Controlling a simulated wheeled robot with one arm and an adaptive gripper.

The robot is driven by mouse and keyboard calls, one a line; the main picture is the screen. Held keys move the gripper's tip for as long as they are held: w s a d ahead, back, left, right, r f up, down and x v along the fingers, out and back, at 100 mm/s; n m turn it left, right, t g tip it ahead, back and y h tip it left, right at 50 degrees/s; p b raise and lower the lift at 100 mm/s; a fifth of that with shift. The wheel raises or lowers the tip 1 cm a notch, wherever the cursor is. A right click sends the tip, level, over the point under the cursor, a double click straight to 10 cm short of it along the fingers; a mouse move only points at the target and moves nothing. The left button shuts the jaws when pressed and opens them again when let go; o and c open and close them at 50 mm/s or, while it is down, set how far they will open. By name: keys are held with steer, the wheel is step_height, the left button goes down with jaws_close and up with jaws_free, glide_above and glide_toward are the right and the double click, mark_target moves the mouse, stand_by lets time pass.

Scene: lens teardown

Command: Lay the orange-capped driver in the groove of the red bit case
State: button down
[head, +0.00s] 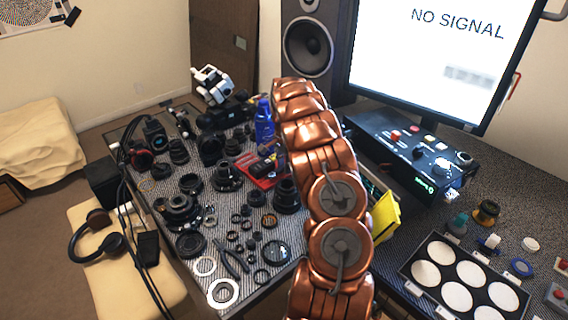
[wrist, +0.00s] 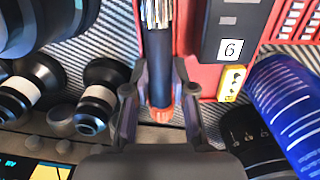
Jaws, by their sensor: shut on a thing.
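In the wrist view my gripper (wrist: 159,92) is shut on the orange-capped driver (wrist: 158,60), with one finger on each side of its dark handle. The orange cap (wrist: 162,114) points towards my palm, and a pale, streaked part shows at the far end. The red bit case (wrist: 201,72) shows on both sides of the driver, which is in line over it. I cannot tell whether the driver touches the case, and the groove is hidden. In the head view the red case (head: 247,166) lies mid-table, partly covered; my arm hides my gripper there.
A black box marked 6 (wrist: 232,42) and a blue can (wrist: 289,108) are right of my gripper. Black lens barrels (wrist: 98,97) stand close on the left. In the head view, lens parts and rings crowd the table, and a blue bottle (head: 264,122) stands behind the case.

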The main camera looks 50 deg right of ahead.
steer(key=shift+f, duration=0.25)
steer(key=c, duration=1.2)
jaws_free()
steer(key=shift+r, duration=0.45)
steer(key=shift+r+b, duration=1.45)
steer(key=shift+r, duration=4.45)
